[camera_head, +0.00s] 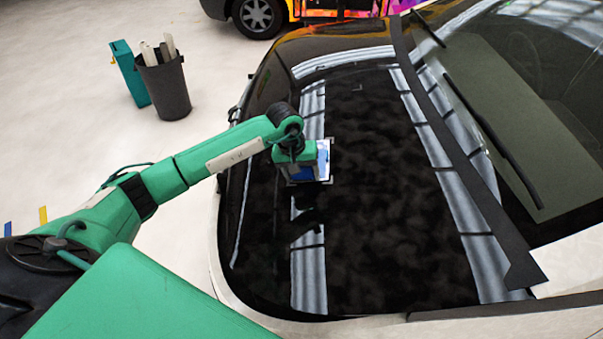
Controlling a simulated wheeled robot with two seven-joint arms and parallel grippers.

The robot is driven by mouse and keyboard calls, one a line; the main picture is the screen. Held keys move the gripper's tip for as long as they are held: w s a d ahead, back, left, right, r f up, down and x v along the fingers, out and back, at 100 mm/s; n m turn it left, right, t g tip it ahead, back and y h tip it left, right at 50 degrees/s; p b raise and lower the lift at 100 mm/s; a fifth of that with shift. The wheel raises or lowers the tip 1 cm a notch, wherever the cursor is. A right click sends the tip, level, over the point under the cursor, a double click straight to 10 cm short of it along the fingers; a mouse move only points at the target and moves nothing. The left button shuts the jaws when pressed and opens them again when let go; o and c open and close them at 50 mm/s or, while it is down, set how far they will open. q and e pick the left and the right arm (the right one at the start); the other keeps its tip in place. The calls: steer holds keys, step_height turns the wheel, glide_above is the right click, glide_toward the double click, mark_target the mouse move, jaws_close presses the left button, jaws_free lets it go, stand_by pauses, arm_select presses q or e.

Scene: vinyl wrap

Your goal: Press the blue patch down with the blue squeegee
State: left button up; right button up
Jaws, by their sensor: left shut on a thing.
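My left arm reaches in from the left over the glossy black car hood (390,230). My left gripper (300,168) is over the hood's left part, shut on the blue squeegee (303,173), of which only a small blue part shows below the green wrist. A light blue patch (323,160) with a pale edge lies at the gripper, mostly hidden by it. I cannot tell whether the squeegee touches the patch. My right gripper is not in view.
A dark bin (165,88) with rolls in it and a green box (130,72) stand on the pale floor at the upper left. A colourful vehicle (335,10) is at the top. The windshield (530,110) and wiper lie to the right. Most of the hood is clear.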

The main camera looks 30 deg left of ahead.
arm_select(q)
steer(key=shift+w+a+f+b, duration=0.1)
steer(key=shift+w+a+b, duration=0.25)
steer(key=shift+w+b, duration=0.45)
steer(key=shift+w, duration=0.2)
steer(key=shift+w+a, duration=0.1)
steer(key=shift+w+a+b, duration=0.2)
steer(key=shift+w+b, duration=0.25)
steer(key=shift+b, duration=0.25)
steer(key=shift+w+a+b, duration=0.15)
steer(key=shift+w+b, duration=0.15)
steer(key=shift+w, duration=0.1)
steer(key=shift+r, duration=0.2)
steer(key=shift+w, duration=0.1)
